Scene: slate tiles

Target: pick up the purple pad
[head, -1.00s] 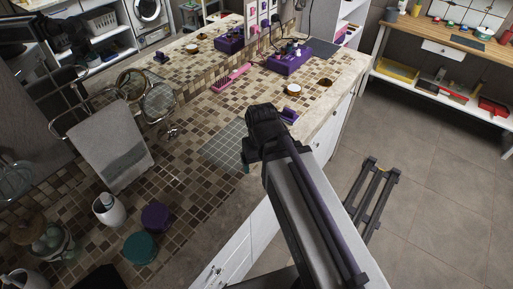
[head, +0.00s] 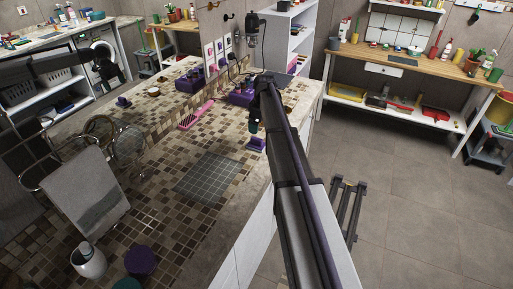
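The purple pad (head: 257,145) looks like a small flat purple piece lying on the tiled counter near its right edge. My arm reaches across the right part of the counter. My gripper (head: 254,127) hangs just above and slightly left of the purple piece, mostly hidden by my wrist. Its fingers are too small and dark to show whether they are open. I cannot tell whether it touches the purple piece.
A purple box (head: 240,98) stands behind my wrist. A pink strip-shaped thing (head: 195,115) and a grey tiled mat (head: 208,177) lie to the left. The counter around the mat is clear.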

